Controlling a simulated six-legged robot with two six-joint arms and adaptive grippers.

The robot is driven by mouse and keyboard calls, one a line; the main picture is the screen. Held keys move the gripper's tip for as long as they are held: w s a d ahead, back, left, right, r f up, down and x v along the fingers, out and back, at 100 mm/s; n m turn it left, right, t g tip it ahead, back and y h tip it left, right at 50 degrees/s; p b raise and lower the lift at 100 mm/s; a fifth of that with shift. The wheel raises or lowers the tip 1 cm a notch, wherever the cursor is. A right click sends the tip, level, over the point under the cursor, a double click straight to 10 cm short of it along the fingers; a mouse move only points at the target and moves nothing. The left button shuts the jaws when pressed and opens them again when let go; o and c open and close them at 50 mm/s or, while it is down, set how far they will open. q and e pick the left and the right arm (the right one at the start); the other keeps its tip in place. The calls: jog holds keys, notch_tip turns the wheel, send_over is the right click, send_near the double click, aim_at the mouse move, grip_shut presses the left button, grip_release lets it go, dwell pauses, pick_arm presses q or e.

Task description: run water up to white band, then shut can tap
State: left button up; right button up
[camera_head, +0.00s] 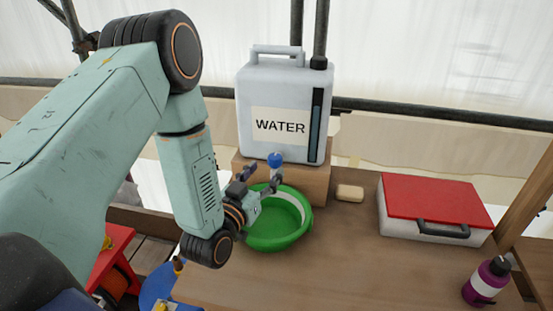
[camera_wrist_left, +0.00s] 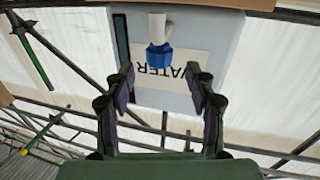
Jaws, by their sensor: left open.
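The white water can (camera_head: 247,95) stands on a wooden block at the back, with a dark level strip (camera_head: 317,125) down its right side. Its blue tap (camera_head: 275,159) sits low on the front; it also shows in the left wrist view (camera_wrist_left: 158,55) on a pale spout. The green basin (camera_head: 262,238) stands below the tap, with a white band (camera_head: 291,204) on its inner wall. I cannot make out any water in it. My left gripper (camera_head: 263,176) is open over the basin, just short of the tap. In the left wrist view the tap is beyond the fingertips, roughly centred between them.
A wooden block (camera_head: 315,185) carries the can. A bar of soap (camera_head: 349,193), a red-lidded case (camera_head: 435,200) and a purple bottle (camera_head: 487,281) are to the right on the bench (camera_head: 350,260). The front middle of the bench is clear. A red stool (camera_head: 113,245) is at lower left.

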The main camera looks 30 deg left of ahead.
aim_at(273, 164)
pick_arm(q)
jog(key=w, duration=0.4)
jog(key=shift+w+d, duration=0.15)
jog(key=shift+w, duration=0.2)
jog(key=shift+w+a, duration=0.4)
jog(key=shift+w, duration=0.15)
jog(key=shift+w+d, duration=0.3)
jog(key=shift+d, duration=0.05)
jog(key=shift+s+a, duration=0.2)
jog(key=shift+a, duration=0.1)
jog(key=c, duration=0.6)
jog(key=shift+d, duration=0.2)
jog(key=c, duration=0.3)
jog(key=shift+a, duration=0.15)
grip_shut()
